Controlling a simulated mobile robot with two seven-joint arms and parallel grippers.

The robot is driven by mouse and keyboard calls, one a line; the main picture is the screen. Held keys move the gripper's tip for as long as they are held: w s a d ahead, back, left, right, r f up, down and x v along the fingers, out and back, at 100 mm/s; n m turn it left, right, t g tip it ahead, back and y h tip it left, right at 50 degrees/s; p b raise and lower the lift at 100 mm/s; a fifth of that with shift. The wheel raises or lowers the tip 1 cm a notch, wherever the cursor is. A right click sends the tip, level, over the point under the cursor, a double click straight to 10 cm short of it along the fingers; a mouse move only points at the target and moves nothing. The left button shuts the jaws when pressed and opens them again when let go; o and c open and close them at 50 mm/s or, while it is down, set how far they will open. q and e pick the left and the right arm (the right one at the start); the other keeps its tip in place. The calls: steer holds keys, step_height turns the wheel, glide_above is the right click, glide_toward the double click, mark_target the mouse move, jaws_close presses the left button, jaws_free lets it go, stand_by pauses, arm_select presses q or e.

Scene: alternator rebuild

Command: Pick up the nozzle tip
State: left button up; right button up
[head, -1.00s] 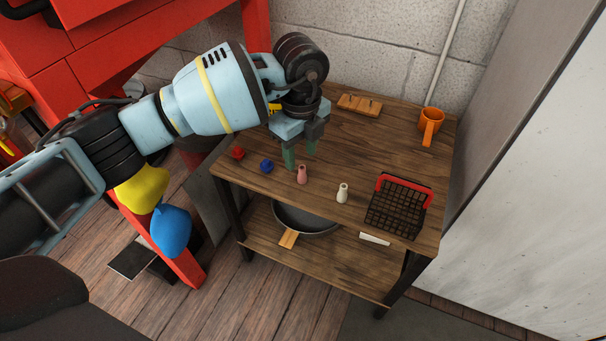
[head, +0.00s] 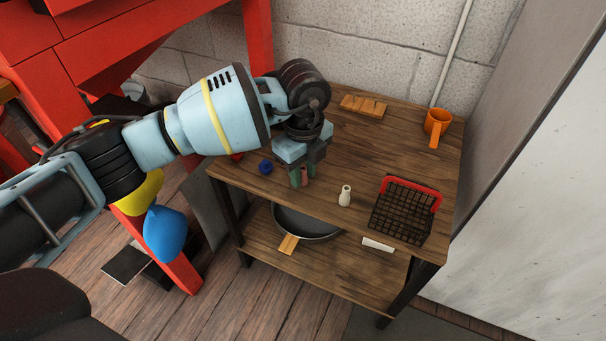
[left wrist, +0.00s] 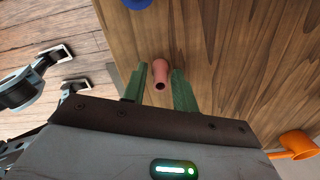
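A small pink nozzle tip (head: 305,180) stands upright near the front edge of the wooden table. My left gripper (head: 303,174) points down at it, with the green fingers on either side. In the left wrist view the pink nozzle tip (left wrist: 161,73) sits between the two fingertips (left wrist: 160,76), with a narrow gap at least on the left side, so the gripper is open. In the head view the fingers partly hide it. A similar white nozzle tip (head: 345,196) stands apart to the right.
A blue part (head: 266,167) and a mostly hidden red part (head: 237,156) lie left of my gripper. A pan (head: 308,223) is on the lower shelf.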

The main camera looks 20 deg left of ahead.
mark_target(302, 170)
arm_select(q)
jaws_close()
steer(key=shift+r, duration=0.1)
